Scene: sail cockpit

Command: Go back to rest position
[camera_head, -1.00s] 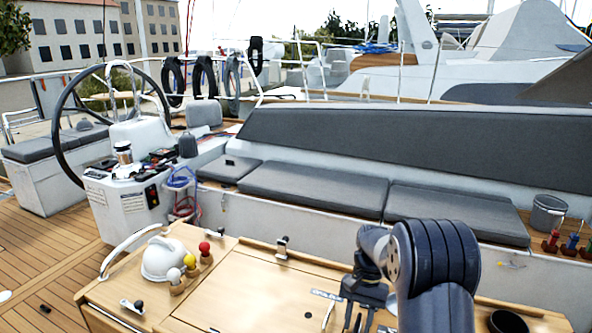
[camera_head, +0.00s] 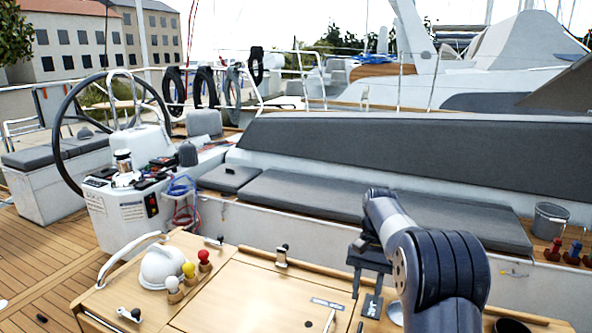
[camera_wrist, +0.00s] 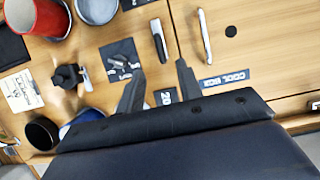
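My gripper (camera_head: 368,272) hangs above the wooden cockpit table (camera_head: 245,300), to the right of its middle in the head view. My arm bends up from the lower right and over it. In the wrist view my gripper (camera_wrist: 158,72) points at the table top, with its two dark fingers apart and nothing seen between them. The wide dark wrist body hides the lower part of that view.
The wrist view shows a red mug (camera_wrist: 38,16), a dark cup (camera_wrist: 42,133) and a silver-and-black tool (camera_wrist: 158,40) on the table. In the head view a white dome (camera_head: 162,267) and colored knobs (camera_head: 188,270) stand left. The grey bench (camera_head: 300,196) lies behind.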

